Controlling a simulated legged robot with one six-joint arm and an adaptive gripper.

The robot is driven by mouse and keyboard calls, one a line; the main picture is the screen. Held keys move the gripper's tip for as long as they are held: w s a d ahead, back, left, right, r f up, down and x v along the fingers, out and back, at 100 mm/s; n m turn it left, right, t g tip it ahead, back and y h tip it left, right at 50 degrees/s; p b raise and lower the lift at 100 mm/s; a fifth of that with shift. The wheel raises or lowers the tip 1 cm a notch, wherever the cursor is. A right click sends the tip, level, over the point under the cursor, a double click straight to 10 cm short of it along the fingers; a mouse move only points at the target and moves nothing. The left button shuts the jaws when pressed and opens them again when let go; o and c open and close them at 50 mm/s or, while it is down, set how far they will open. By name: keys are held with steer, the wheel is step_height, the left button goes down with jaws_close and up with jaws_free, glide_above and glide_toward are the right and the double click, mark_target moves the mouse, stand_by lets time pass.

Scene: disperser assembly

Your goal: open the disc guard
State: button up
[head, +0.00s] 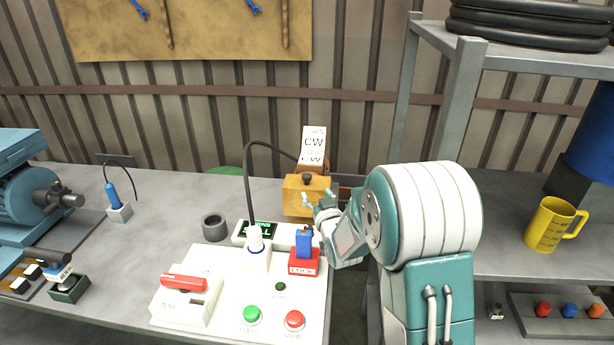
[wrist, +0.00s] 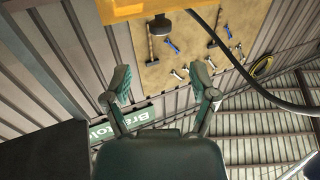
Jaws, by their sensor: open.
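The disc guard appears to be the yellow-orange box (head: 298,205) behind the control panel, with a dark round knob (head: 306,177) on top. In the wrist view the yellow guard (wrist: 120,10) crosses the top edge, and its dark knob (wrist: 159,24) sticks out below it. My gripper (head: 318,198) is at the guard's right front side in the head view. Its two fingers are spread with nothing between them, and in the wrist view my gripper (wrist: 161,78) lies apart from the knob. My arm hides part of the area right of the guard.
The white control panel (head: 240,300) stands in front, with a red lock block (head: 303,262), blue key and black cable. A grey ring (head: 215,228) lies left. A shelf (head: 465,110) rises at right; a yellow mug (head: 553,224) stands on the right table. The left table is partly clear.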

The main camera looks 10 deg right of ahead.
mark_target(308, 179)
steer(key=w, duration=0.9)
steer(key=shift+w+a, duration=0.4)
jaws_close()
